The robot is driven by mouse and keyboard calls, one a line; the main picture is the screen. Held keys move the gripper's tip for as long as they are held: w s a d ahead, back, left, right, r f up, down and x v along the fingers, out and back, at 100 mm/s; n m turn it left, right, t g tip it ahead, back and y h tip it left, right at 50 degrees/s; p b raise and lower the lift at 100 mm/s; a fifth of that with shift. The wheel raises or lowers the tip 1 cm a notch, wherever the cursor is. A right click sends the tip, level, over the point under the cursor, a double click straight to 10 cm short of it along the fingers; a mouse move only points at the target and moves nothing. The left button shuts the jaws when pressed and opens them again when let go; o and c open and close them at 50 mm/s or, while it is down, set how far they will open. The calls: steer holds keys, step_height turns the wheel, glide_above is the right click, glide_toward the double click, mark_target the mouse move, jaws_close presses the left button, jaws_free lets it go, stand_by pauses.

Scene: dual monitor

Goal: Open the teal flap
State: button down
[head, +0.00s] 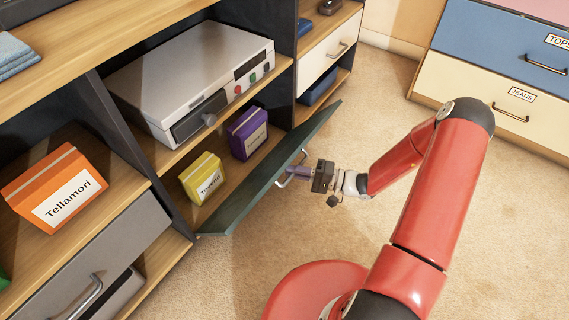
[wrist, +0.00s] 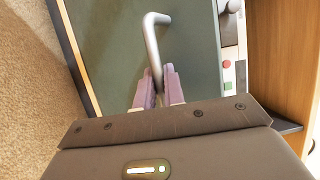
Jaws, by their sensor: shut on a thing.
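The teal flap (head: 262,185) is a dark green-teal panel at the front of a low shelf compartment. In the head view it is tilted outward, partly open, with the compartment visible behind it. It also fills the middle of the wrist view (wrist: 115,50). Its metal bar handle (head: 287,178) shows in the wrist view too (wrist: 151,40). My gripper (head: 296,171) is at the handle, and its purplish fingers (wrist: 158,85) are shut around the lower part of the bar.
Inside the compartment stand a yellow box (head: 203,178) and a purple box (head: 248,133). A silver device (head: 190,75) sits on the shelf above. A grey drawer (head: 95,265) is at the lower left. Carpet (head: 480,220) is open to the right, before a dresser (head: 500,80).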

steer(key=s+d+f+n+y+b, duration=0.1)
steer(key=s+d+f, duration=0.3)
steer(key=f, duration=0.7)
steer(key=shift+s+d+f+n+y, duration=0.2)
steer(key=shift+d+n+y, duration=0.1)
steer(key=shift+d+y, duration=0.5)
steer(key=shift+a, duration=0.2)
steer(key=c, duration=1.8)
jaws_free()
steer(key=shift+w, duration=0.1)
steer(key=v, duration=0.7)
steer(key=shift+d+f, duration=0.25)
steer(key=shift+d, duration=0.1)
